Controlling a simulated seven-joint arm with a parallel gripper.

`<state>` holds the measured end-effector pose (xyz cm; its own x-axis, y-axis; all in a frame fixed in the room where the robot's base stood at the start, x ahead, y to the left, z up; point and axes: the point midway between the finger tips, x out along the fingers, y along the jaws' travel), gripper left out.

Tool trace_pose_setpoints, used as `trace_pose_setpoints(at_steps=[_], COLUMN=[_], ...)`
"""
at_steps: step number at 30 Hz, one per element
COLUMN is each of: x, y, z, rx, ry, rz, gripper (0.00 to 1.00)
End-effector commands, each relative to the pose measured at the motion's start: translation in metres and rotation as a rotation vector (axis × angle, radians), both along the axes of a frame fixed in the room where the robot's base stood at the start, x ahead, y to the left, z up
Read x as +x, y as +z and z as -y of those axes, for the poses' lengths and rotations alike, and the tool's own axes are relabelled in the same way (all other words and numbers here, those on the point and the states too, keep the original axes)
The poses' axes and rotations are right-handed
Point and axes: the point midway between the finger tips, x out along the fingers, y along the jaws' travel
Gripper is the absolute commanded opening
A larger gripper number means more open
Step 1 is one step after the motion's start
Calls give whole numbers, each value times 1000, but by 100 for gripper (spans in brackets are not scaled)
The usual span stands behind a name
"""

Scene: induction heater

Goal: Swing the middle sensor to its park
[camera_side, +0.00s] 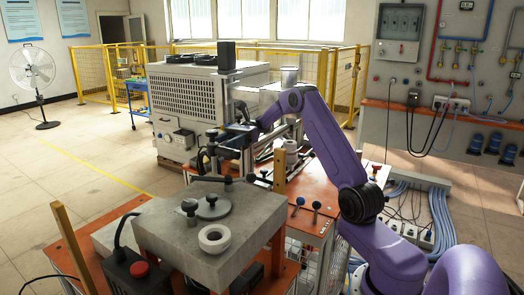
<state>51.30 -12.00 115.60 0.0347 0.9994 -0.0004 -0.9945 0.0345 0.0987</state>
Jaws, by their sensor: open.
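My purple arm reaches in from the right, and my gripper (234,137) is at its far end, over the back of the orange bench. The gripper is small and dark here, and its jaws are hard to make out. A thin dark swing arm (208,179) with a knob lies low behind the grey block, below my gripper. I cannot tell for sure which part is the middle sensor. My gripper and the posts crowd that area and hide part of it. I see no part clearly held.
A grey block (165,228) carries a round metal disc (212,207) and a pale ring (214,238). A red button box (137,272) is at front left. Two short levers (308,205) stand right of the block. A large grey machine (188,105) stands behind.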

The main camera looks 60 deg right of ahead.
Motion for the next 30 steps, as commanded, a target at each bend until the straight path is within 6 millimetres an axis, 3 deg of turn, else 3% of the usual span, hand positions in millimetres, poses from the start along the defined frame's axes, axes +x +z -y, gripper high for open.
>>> trace_pose_setpoints(at_steps=[30], x=[-28], y=[1], z=[-10], rx=[1], ry=[-578], rz=[-2], gripper=[54])
